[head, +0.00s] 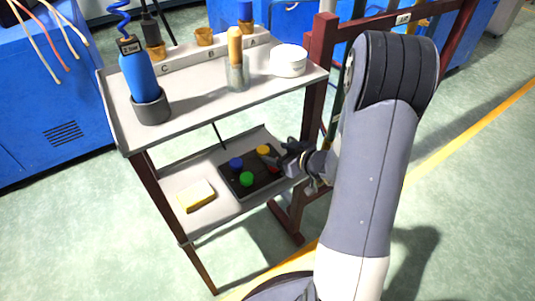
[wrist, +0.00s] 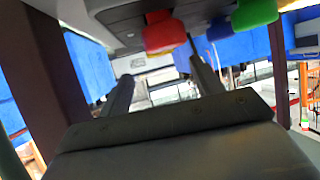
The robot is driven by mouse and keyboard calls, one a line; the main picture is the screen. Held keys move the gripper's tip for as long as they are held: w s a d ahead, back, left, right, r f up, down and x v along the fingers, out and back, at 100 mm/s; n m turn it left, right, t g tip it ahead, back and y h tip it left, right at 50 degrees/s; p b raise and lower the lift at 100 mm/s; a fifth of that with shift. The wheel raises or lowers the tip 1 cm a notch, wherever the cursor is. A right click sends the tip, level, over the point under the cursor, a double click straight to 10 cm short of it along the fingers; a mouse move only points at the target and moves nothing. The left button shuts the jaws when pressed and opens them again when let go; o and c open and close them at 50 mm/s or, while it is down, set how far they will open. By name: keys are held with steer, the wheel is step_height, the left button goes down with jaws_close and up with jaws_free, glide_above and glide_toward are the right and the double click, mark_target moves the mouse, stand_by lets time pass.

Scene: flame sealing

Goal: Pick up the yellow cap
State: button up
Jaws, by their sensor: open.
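The yellow cap (head: 263,149) sits on a dark tray (head: 228,180) on the lower shelf, at the tray's back right. My gripper (head: 283,156) is open and reaches in from the right, just right of the yellow cap and above the tray's right side. In the wrist view the two fingers (wrist: 160,85) are spread with nothing between them. Whether a fingertip touches the yellow cap I cannot tell.
A blue cap (head: 236,163) and a green cap (head: 246,179) share the tray. The red cap (head: 274,170) is partly hidden under my gripper. A yellow sponge-like block (head: 196,196) lies left on the shelf. The upper shelf (head: 190,104) and the frame's posts enclose the space.

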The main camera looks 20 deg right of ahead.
mark_target(265, 151)
steer(key=shift+w+f, duration=0.25)
steer(key=shift+w, duration=0.05)
steer(key=shift+w+f, duration=0.1)
steer(key=shift+w, duration=0.05)
steer(key=b+x, duration=0.1)
steer(key=x, duration=0.1)
steer(key=b+x, duration=0.1)
steer(key=x, duration=0.1)
steer(key=shift+a+f, duration=0.25)
steer(key=shift+a, duration=0.15)
steer(key=shift+w+a, duration=0.15)
steer(key=shift+w, duration=0.1)
steer(key=shift+c, duration=0.2)
steer(key=c, duration=1)
